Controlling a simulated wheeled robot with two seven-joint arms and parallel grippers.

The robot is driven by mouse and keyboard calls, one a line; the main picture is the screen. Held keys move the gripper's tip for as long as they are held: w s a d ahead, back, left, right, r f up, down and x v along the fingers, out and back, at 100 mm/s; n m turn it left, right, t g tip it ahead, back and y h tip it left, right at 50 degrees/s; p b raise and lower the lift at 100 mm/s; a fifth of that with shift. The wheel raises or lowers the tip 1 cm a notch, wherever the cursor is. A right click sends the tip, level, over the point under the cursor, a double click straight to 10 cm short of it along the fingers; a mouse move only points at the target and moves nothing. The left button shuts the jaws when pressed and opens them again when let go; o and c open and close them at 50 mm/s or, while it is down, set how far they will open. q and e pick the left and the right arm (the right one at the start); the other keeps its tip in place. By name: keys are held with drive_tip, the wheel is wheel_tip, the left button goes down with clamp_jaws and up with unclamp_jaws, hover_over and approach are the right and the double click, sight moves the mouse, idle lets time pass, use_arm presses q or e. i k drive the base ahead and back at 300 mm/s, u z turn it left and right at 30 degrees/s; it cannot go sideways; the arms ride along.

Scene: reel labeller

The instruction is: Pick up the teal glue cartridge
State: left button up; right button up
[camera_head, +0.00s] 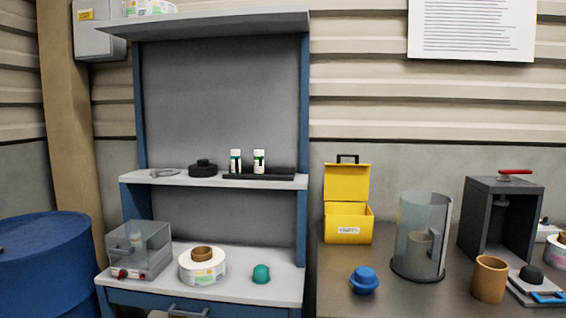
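A small teal object with a rounded top (261,274), which looks like the teal glue cartridge, sits on the light worktop of the blue workbench (236,292). It stands to the right of a white label reel (203,267) with a brown core on top, and a gap separates them. Nothing covers it in the head view. Neither of my grippers is in view.
A clear box (140,248) stands at the worktop's left. The shelf (135,178) above holds two small bottles in a black tray (268,177). On the dark right table are a yellow box (347,222), blue knob (364,280), clear cylinder (412,213) and brown cup (490,279).

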sight(235, 154)
drive_tip(key=u, duration=0.5)
drive_tip(key=k, duration=1.15)
drive_tip(key=u, duration=0.95)
drive_tip(key=i, duration=1.45)
drive_tip(key=z, duration=0.3)
drive_tip(key=i, duration=1.6)
drive_tip(key=z, duration=0.95)
